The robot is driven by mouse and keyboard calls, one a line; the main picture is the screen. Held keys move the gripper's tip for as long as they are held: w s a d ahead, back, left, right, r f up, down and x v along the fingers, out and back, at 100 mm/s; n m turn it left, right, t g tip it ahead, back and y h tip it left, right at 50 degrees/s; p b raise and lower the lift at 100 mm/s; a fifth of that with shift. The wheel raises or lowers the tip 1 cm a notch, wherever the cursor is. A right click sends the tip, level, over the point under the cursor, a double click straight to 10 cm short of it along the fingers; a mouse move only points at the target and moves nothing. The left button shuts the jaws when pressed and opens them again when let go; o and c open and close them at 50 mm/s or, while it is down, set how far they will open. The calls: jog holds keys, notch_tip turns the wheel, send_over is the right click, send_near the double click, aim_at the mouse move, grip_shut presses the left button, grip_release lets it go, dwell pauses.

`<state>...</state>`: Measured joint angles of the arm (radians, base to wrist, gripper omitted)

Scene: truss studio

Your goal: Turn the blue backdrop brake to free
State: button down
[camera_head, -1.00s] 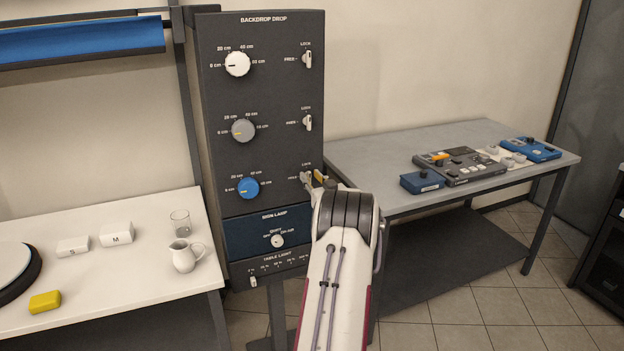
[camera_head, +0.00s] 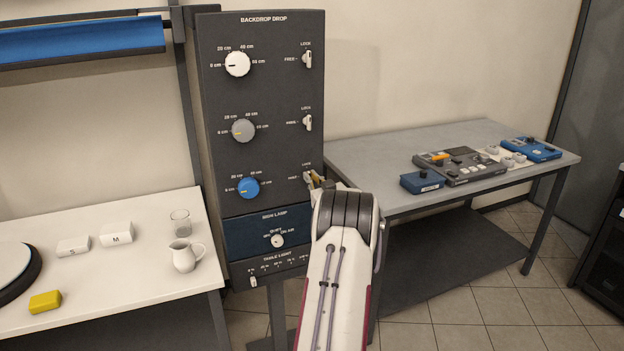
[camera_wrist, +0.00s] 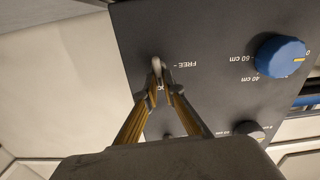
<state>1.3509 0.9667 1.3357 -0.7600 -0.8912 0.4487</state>
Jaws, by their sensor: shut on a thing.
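The blue backdrop knob (camera_head: 248,188) is on the lower part of the dark backdrop panel (camera_head: 262,95). It also shows in the wrist view (camera_wrist: 280,56), at the upper right. The brake lever beside it is a small pale lever (camera_wrist: 156,64) in the wrist view, near the FREE mark. My gripper (camera_head: 314,182) is at this lever, at the panel's right edge. In the wrist view its two yellow-sided fingers (camera_wrist: 159,85) are closed together on the lever. The fingertips hide part of the lever and the LOCK lettering, so its exact angle is hard to tell.
Two more brake levers sit above: one by the grey knob (camera_head: 308,122) and one by the white knob (camera_head: 308,59). The lamp panel (camera_head: 270,228) is just below. A grey table (camera_head: 380,165) with control boxes stands to the right, a white table (camera_head: 110,285) to the left.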

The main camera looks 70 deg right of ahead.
jog(key=n, duration=1.1)
jog(key=f+n, duration=0.1)
jog(key=n, duration=0.5)
jog(key=shift+w+a+f, duration=0.1)
jog(key=shift+w+a, duration=0.3)
dwell(0.3)
jog(key=c, duration=2.2)
grip_release()
jog(key=shift+o, duration=0.2)
jog(key=shift+s+a, duration=0.1)
jog(key=v, duration=1.1)
jog(key=shift+s+a, duration=0.25)
